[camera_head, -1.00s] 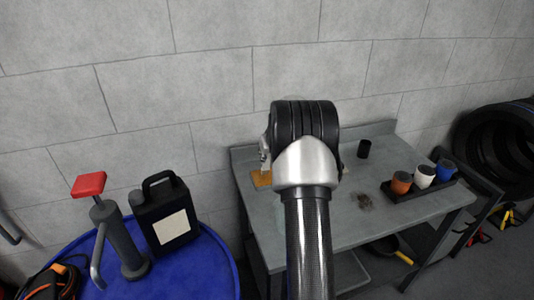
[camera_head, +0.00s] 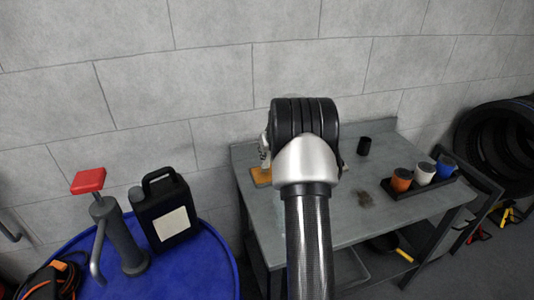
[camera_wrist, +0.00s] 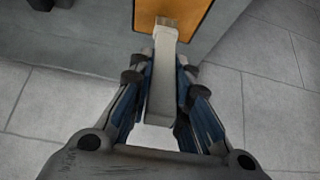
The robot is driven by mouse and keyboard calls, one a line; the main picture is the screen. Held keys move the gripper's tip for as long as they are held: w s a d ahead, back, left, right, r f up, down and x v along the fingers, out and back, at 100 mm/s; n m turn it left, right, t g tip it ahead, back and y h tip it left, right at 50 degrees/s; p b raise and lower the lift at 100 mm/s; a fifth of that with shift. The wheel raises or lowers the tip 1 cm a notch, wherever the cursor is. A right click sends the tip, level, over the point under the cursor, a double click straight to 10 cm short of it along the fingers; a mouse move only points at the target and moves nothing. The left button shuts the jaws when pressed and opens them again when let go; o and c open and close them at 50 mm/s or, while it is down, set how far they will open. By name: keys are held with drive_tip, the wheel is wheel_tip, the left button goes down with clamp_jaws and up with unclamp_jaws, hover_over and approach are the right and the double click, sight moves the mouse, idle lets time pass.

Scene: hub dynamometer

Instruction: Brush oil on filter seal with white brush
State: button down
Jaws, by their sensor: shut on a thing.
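In the wrist view my gripper (camera_wrist: 162,85) is shut on a pale grey-white brush (camera_wrist: 162,95). The brush's short bristle end (camera_wrist: 166,22) points away from the gripper, over or against an orange-tan board (camera_wrist: 195,15); I cannot tell if it touches. In the head view the board (camera_head: 261,177) lies at the left back of the grey workbench (camera_head: 310,225), and my arm hides most of the gripper and the brush. A small black cylinder (camera_head: 364,146) stands at the back of the bench; I cannot tell if it is the filter. No filter seal can be made out.
A dark tray (camera_head: 420,186) holds orange (camera_head: 401,179), white (camera_head: 425,173) and blue (camera_head: 445,167) containers at the bench's right. A dark stain (camera_head: 366,199) marks the bench. A blue drum (camera_head: 195,268) carries a black jug (camera_head: 164,213) and a red-handled pump (camera_head: 118,230). Tyres (camera_head: 495,150) stand far right.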

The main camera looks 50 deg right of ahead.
drive_tip(key=shift+f+b, duration=0.45)
drive_tip(key=shift+b, duration=0.05)
idle(1.8)
drive_tip(key=shift+r+p, duration=2.2)
drive_tip(key=shift+r, duration=1.4)
drive_tip(key=shift+s+f, duration=0.1)
drive_tip(key=shift+f, duration=0.05)
